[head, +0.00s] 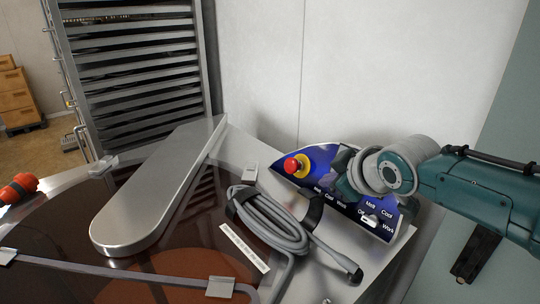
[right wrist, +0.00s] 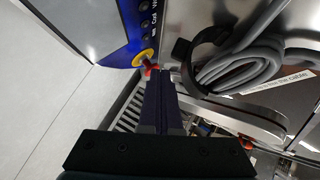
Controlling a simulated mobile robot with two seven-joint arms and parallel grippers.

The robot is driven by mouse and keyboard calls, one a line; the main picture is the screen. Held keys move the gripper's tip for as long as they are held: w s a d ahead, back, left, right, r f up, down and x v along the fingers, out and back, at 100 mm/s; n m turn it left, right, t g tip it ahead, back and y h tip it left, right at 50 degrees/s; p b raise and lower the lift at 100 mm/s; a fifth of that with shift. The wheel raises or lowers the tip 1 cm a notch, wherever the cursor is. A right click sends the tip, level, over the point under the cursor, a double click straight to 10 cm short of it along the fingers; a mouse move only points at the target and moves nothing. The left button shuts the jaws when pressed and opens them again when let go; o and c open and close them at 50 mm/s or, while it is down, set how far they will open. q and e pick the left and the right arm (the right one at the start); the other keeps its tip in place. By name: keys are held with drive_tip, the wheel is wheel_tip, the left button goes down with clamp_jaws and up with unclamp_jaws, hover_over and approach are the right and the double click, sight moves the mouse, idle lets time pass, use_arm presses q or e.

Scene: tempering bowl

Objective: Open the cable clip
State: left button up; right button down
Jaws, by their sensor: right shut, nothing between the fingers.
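The grey coiled cable (head: 272,222) lies on the steel top of the machine, with one dark band (head: 313,212) near its right part and another at its left end. In the right wrist view a black curved clip (right wrist: 208,48) sits around the grey cable (right wrist: 240,62); I cannot tell which band it is. My right gripper (right wrist: 161,76) is shut and empty, apart from the clip, beside the red button. In the head view its wrist is over the control panel and its fingertips are hidden. My left gripper is not in view.
A blue control panel (head: 325,178) with a red button (head: 291,166) on a yellow ring stands behind the cable. A long steel cover (head: 160,185) lies over the dark bowl lid at left. A white label strip (head: 244,247) lies in front of the cable. A slatted rack stands behind.

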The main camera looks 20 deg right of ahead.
drive_tip(key=s+d+r+p, duration=0.1)
drive_tip(key=s+r+p, duration=0.4)
drive_tip(key=r, duration=0.6)
drive_tip(key=shift+s+d+p, duration=0.25)
drive_tip(key=shift+s+p, duration=0.05)
drive_tip(key=shift+s, duration=0.75)
